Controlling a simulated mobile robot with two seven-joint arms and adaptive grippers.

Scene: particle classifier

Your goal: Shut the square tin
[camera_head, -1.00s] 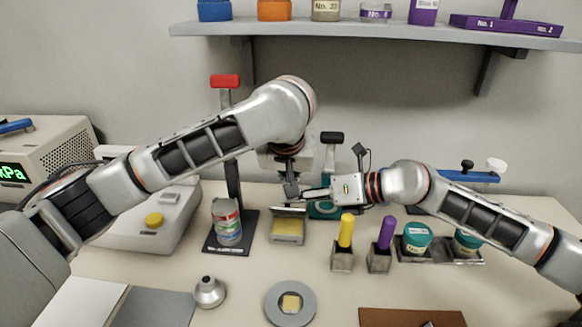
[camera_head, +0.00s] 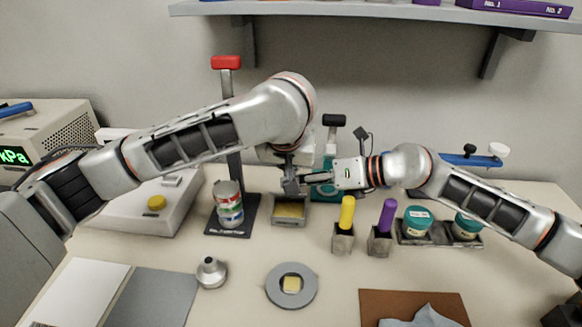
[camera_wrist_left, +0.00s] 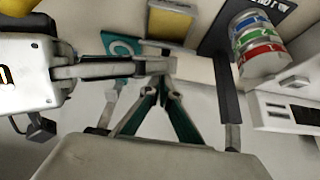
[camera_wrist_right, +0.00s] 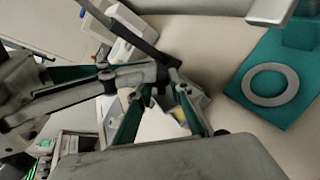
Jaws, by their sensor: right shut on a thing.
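The square tin (camera_head: 289,221) stands near the back of the table, with yellow contents visible through its open top. It also shows in the left wrist view (camera_wrist_left: 168,38). Its lid is mostly hidden at the tin's back edge, and I cannot tell its exact angle. My right gripper (camera_head: 304,182) reaches in from the right at the tin's back edge, shut on what seems to be the lid. My left gripper (camera_head: 291,189) points down just above the same edge. Its fingertips (camera_wrist_left: 165,70) are together beside the right gripper's, and I see nothing clearly held in them.
A striped can (camera_head: 229,205) on a dark stand is left of the tin. A teal stand (camera_head: 325,190) is behind right. Yellow (camera_head: 346,214) and purple (camera_head: 386,216) handles stand in holders on the right. A grey dish (camera_head: 291,286) and a metal weight (camera_head: 211,272) lie in front.

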